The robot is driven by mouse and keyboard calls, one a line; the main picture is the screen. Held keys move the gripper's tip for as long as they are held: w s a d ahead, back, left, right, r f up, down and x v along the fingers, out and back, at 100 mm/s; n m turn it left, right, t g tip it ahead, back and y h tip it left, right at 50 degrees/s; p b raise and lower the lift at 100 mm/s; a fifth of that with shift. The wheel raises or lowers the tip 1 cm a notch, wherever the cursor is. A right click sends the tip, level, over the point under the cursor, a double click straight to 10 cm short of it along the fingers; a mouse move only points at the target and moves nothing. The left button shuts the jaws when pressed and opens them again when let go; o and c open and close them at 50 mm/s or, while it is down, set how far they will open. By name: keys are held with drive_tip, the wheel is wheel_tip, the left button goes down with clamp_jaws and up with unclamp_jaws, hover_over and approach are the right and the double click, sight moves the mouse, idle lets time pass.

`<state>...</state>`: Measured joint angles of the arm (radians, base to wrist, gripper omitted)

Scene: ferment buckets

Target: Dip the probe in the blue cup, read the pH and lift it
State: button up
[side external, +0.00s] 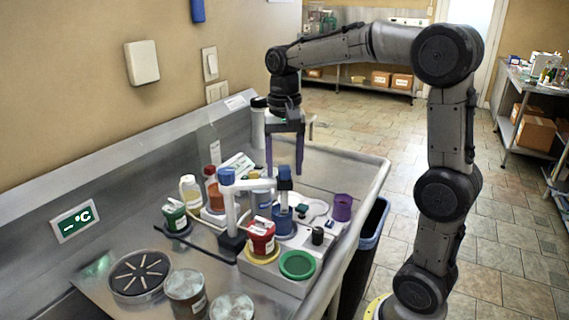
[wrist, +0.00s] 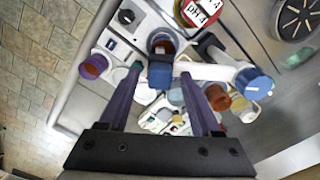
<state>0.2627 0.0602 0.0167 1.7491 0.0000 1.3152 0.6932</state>
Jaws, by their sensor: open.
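The blue cup (side external: 282,222) stands on the grey station in the side view, and shows brownish contents in the wrist view (wrist: 163,38). The probe (side external: 284,173), blue-capped with a dark body, is upright at the end of the white stand's arm (side external: 255,184), above the cup. Its cap also shows in the wrist view (wrist: 160,76). I cannot tell whether its tip is inside the cup. My gripper (side external: 285,168) points down with long purple fingers, open and empty. In the wrist view (wrist: 159,85) the cap appears between the fingers, with gaps on both sides.
A green cup (side external: 174,215) and bottles (side external: 190,190) stand to the left. A round slotted plate (side external: 140,272) lies at front left. A bin (side external: 372,235) stands beyond the counter edge.

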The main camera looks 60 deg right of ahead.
clamp_jaws()
idle(1.4)
